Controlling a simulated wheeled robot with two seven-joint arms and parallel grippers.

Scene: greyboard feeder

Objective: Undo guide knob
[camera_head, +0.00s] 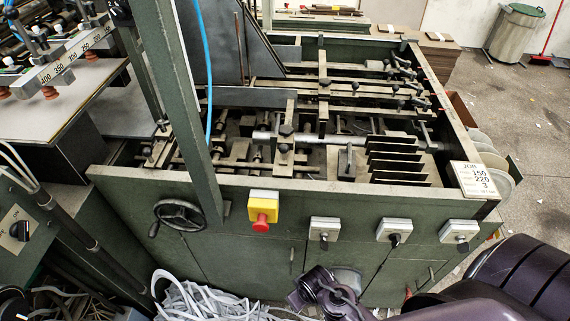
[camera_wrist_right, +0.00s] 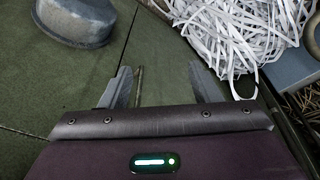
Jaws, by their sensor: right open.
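Several small dark knobs sit on the guide bars inside the green feeder (camera_head: 330,210) in the head view. One dark knob (camera_head: 285,130) tops a block on the near cross rod, and another dark knob (camera_head: 324,83) sits on a bar farther back. I cannot tell which is the guide knob. My right gripper (camera_wrist_right: 160,69) is open, with nothing between its two grey fingers in the right wrist view. It is low in front of the feeder's front panel, apart from the knobs; its fingertips are not clear in the head view. My left gripper is not in view.
White paper shreds (camera_head: 205,301) lie at the panel's foot and show in the wrist view (camera_wrist_right: 230,35). A grey rounded metal part (camera_wrist_right: 75,20) is nearby. A handwheel (camera_head: 179,215), red stop button (camera_head: 262,222) and switch boxes (camera_head: 324,231) project from the front.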

